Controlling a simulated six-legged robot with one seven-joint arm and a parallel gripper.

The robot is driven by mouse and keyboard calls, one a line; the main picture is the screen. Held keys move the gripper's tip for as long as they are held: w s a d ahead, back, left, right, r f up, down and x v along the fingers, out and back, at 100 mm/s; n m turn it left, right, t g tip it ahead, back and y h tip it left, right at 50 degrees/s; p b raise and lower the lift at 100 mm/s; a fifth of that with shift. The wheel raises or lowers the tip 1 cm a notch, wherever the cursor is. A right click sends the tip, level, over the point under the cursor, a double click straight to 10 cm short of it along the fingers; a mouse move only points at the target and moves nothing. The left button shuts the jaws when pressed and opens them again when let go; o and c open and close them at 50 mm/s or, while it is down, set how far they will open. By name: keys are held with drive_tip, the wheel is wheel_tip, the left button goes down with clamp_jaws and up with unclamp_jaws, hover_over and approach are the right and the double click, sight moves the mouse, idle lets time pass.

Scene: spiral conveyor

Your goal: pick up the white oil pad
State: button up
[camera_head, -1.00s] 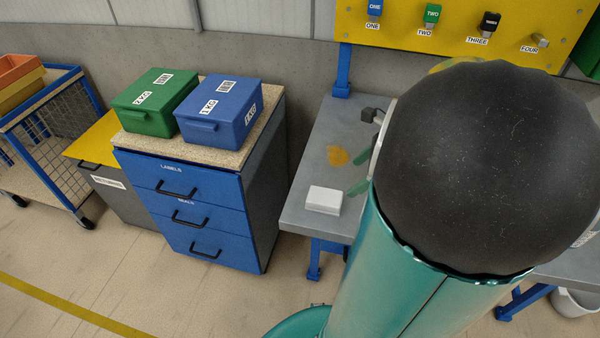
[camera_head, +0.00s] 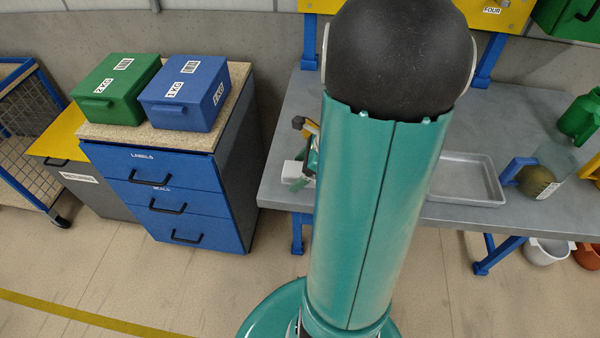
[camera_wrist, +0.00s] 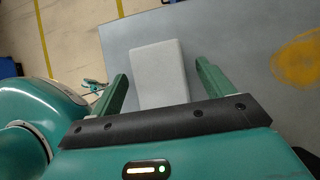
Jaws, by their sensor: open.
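The white oil pad (camera_wrist: 160,70) is a pale block lying on the grey bench top (camera_wrist: 230,38). In the wrist view it sits between the two green fingers of my gripper (camera_wrist: 160,84), with gaps visible on both sides and its near end reaching towards the palm. My gripper is open and not closed on it. In the head view the pad (camera_head: 292,169) shows at the bench's left end, beside my gripper (camera_head: 306,172). My arm hides part of the bench and much of the gripper there.
A yellow-orange stain (camera_wrist: 299,60) marks the bench to the right. A blue drawer cabinet (camera_head: 165,198) with a green box (camera_head: 115,88) and a blue box (camera_head: 186,93) stands left of the bench. A grey tray (camera_head: 466,181) and a clear jug (camera_head: 545,175) are at the right.

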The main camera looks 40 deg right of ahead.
sight(292, 168)
drive_tip(key=c, duration=1.1)
drive_tip(key=shift+o, duration=0.2)
drive_tip(key=shift+r, duration=0.35)
wheel_tip(292, 168, up, 3)
drive_tip(key=shift+f, duration=0.1)
drive_tip(key=s+d+r, duration=0.6)
drive_tip(key=s+r, duration=0.3)
drive_tip(key=s, duration=0.3)
drive_tip(key=shift+s+r, duration=0.2)
drive_tip(key=shift+s, duration=0.1)
